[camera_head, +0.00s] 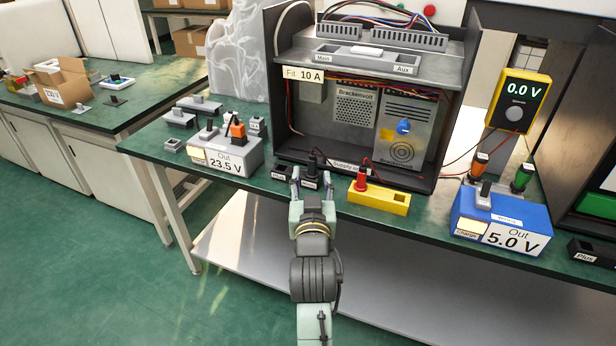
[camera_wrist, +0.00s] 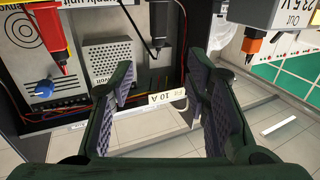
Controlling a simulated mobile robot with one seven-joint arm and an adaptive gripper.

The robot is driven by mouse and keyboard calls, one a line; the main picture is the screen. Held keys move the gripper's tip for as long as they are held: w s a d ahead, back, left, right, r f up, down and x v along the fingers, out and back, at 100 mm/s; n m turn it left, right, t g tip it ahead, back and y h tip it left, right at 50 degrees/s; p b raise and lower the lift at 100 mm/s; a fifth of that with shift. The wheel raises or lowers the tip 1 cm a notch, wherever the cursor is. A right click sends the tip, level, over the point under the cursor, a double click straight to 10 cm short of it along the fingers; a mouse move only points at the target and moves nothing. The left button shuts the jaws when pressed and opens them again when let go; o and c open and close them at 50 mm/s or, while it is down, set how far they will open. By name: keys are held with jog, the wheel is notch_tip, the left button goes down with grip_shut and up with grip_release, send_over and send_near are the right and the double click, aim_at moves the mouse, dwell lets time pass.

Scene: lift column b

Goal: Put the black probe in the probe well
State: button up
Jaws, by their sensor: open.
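The black probe (camera_head: 314,158) stands upright at the bench's front edge, with a cable running from it. In the wrist view the black probe (camera_wrist: 158,22) shows beyond the fingertips, roughly between them across the picture. My gripper (camera_head: 312,180) is right at the probe's near side in the head view. Its fingers (camera_wrist: 160,84) are open with nothing held between them. The probe's lower end is partly hidden by my gripper in the head view. A yellow block (camera_head: 372,201) to the right holds a red probe (camera_head: 361,179) and has a dark square opening; I cannot tell whether this is the probe well.
An open equipment cabinet (camera_head: 456,176) stands close behind. A grey 23.5 V box (camera_head: 250,156) with an orange plug (camera_head: 238,131) is to the left. A blue 5.0 V box (camera_head: 466,222) and a yellow meter (camera_head: 519,99) are to the right. Loose cables hang near the probes.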

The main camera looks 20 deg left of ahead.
aim_at(312, 155)
jog(key=p+x, duration=0.3)
jog(key=x, duration=0.7)
jog(key=shift+w+d, duration=0.1)
jog(key=shift+w, duration=0.1)
jog(key=shift+c, duration=0.4)
jog(key=shift+r, duration=0.1)
grip_shut()
